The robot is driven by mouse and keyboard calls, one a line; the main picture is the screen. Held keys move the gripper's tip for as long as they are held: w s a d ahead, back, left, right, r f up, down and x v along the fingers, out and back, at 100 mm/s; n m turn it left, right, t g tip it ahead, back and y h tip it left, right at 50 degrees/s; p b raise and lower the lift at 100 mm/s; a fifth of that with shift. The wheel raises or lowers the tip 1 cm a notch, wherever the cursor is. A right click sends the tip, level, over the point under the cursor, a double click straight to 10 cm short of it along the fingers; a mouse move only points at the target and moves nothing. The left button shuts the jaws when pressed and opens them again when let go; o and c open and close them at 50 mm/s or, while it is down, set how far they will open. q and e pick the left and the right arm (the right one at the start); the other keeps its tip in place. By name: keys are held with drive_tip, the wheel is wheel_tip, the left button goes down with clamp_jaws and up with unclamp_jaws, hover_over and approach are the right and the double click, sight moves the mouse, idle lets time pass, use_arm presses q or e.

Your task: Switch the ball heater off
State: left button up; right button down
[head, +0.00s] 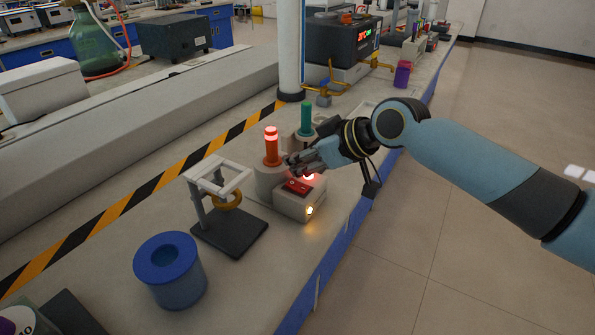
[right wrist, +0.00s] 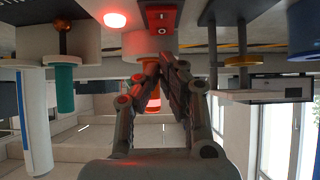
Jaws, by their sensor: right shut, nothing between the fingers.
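The ball heater (head: 288,207) is a small pale box on the bench, with a red rocker switch (head: 296,187) on its top. A red lamp (head: 309,177) glows beside the switch, and a small yellow light (head: 310,210) glows on its front. In the right wrist view, the switch (right wrist: 160,18) and the glowing lamp (right wrist: 115,20) show at the top edge. My right gripper (head: 291,166) is shut and empty, just above and behind the switch. I cannot tell whether its fingertips (right wrist: 164,62) touch anything. My left gripper is not in view.
An orange-red rod in a pale holder (head: 271,150) and a green rod (head: 306,118) stand close behind the heater. A stand with a brass ring (head: 228,201) and a blue cylinder (head: 168,285) are left of it. The bench's blue edge (head: 340,245) runs along the right.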

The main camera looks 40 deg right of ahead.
sight(292, 181)
drive_tip(key=shift+f, duration=1)
drive_tip(key=shift+w+a+f, duration=0.1)
drive_tip(key=shift+w+f, duration=0.1)
drive_tip(key=shift+f, duration=0.2)
drive_tip(key=shift+s, duration=0.1)
drive_tip(key=shift+s+d, duration=0.35)
drive_tip(key=shift+s, duration=0.45)
drive_tip(key=shift+f, duration=0.1)
